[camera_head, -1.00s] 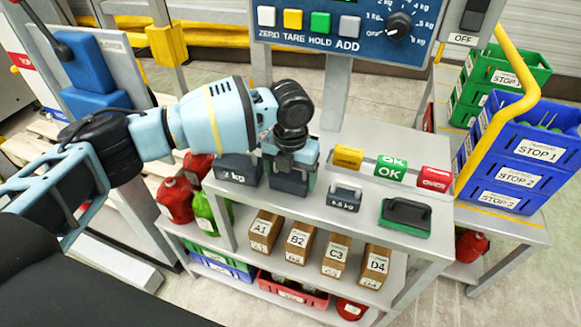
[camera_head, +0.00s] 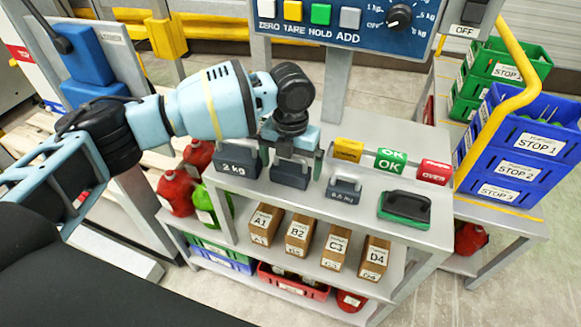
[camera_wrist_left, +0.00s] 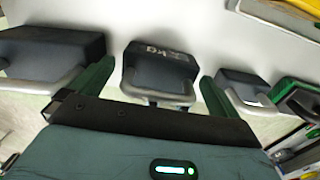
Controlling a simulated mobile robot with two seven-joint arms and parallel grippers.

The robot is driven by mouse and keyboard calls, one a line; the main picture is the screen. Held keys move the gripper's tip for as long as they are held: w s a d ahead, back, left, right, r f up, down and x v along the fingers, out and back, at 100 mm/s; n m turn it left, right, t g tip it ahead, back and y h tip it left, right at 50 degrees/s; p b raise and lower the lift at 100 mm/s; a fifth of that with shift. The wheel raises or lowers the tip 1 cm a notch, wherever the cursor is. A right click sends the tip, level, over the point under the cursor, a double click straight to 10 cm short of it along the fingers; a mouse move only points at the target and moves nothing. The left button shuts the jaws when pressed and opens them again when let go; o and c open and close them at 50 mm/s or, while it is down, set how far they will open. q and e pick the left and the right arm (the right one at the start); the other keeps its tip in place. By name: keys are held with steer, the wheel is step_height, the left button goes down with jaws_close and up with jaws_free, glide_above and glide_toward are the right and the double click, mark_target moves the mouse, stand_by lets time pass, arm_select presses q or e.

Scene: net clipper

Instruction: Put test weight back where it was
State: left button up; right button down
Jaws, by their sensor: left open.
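Three dark grey test weights with handles stand in a row on the grey bench top. The left one (camera_head: 237,163) is marked 2 kg. The middle one (camera_head: 290,175) stands under my left gripper (camera_head: 295,160), its label not readable in the head view. The small one (camera_head: 343,190) stands to the right. My left gripper is open, its fingers apart on either side above the middle weight. In the left wrist view the middle weight (camera_wrist_left: 160,68) shows between the green fingers (camera_wrist_left: 157,82), with its handle toward the gripper. My right gripper is not in view.
A green-based block with a black handle (camera_head: 404,207) lies right of the weights. Yellow, green and red signs (camera_head: 390,161) stand behind. Boxes (camera_head: 299,236) fill the shelf below. A control panel (camera_head: 345,22) hangs above, and blue crates (camera_head: 520,150) stand right.

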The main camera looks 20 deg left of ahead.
arm_select(q)
step_height(320, 180, up, 9)
steer(key=shift+r, duration=0.65)
